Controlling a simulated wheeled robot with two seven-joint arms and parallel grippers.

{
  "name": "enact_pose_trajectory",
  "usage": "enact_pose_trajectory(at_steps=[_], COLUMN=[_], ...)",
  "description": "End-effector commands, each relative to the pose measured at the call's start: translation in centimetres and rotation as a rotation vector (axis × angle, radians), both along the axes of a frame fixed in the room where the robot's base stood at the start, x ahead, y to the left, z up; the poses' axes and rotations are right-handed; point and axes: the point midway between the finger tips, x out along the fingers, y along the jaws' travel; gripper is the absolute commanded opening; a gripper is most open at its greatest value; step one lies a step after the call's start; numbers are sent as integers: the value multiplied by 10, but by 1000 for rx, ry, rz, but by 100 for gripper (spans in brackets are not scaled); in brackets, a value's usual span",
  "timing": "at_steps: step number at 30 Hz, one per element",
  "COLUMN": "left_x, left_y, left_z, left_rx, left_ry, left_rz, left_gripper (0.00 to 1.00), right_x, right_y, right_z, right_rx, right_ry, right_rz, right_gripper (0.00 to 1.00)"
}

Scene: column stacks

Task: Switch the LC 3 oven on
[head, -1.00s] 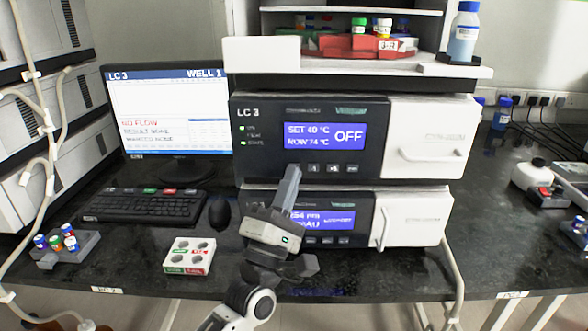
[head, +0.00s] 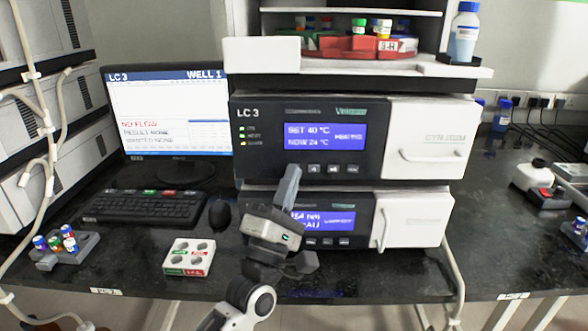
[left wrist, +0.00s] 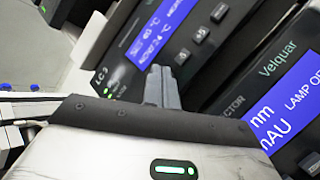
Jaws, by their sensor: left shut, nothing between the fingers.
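The LC 3 oven (head: 260,168) is the upper unit of the stack, with a dark front and a white door at right. In the left wrist view the shut fingers (left wrist: 161,86) point at the oven panel (left wrist: 125,82); contact cannot be told. My right gripper is out of view.
A detector (head: 375,214) with a white door stands below the oven. A red vial tray (head: 345,47) and a bottle (head: 464,35) are above. A monitor (head: 168,125), keyboard (head: 145,207), mouse (head: 220,214), white vial box (head: 188,258) and vial rack (head: 64,252) stand left.

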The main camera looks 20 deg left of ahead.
Motion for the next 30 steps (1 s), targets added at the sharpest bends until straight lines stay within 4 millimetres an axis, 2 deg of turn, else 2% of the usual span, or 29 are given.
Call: enact_pose_trajectory(at_steps=[11, 21, 30], left_x=[0, -15, -16], left_y=[0, -4, -4], left_z=[0, 0, 0], left_rx=[0, 0, 1], left_ry=[0, 1, 0], left_rz=[0, 0, 1], left_gripper=[0, 0, 0], right_x=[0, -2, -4], right_y=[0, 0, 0], right_z=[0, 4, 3], right_rx=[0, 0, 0], right_ry=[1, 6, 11], right_rz=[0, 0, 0], right_gripper=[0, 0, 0])
